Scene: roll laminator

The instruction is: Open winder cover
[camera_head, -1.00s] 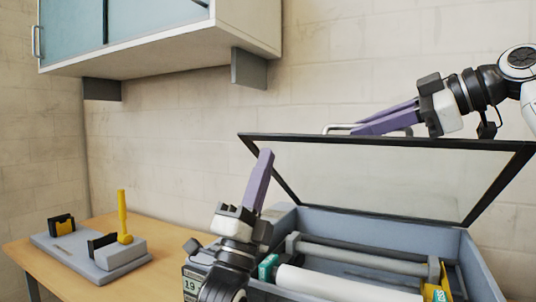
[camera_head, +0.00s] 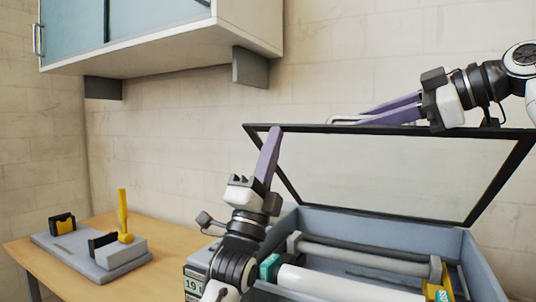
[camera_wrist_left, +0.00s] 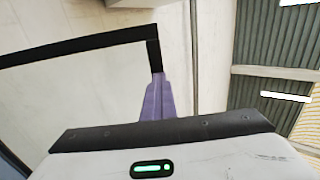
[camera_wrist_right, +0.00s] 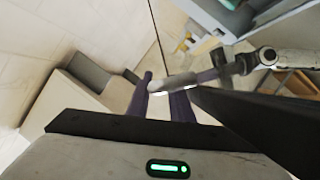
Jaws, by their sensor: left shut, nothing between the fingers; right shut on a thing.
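The winder cover (camera_head: 405,172), a clear panel in a black frame, stands raised and tilted over the open grey machine. My right gripper (camera_head: 366,114) is at its top edge, shut on the pale bar handle (camera_head: 343,119); the handle also shows between the purple fingers in the right wrist view (camera_wrist_right: 174,84). My left gripper (camera_head: 275,130) is shut and empty, its tips at the cover's upper left corner. In the left wrist view its fingers (camera_wrist_left: 157,82) meet the corner of the black frame (camera_wrist_left: 85,45); I cannot tell whether they touch it.
The open winder housing (camera_head: 370,228) holds a grey bar and a white roll (camera_head: 325,283). A wooden table (camera_head: 75,277) at left carries a grey fixture (camera_head: 120,256) with a yellow upright. A wall cabinet (camera_head: 165,48) hangs at upper left.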

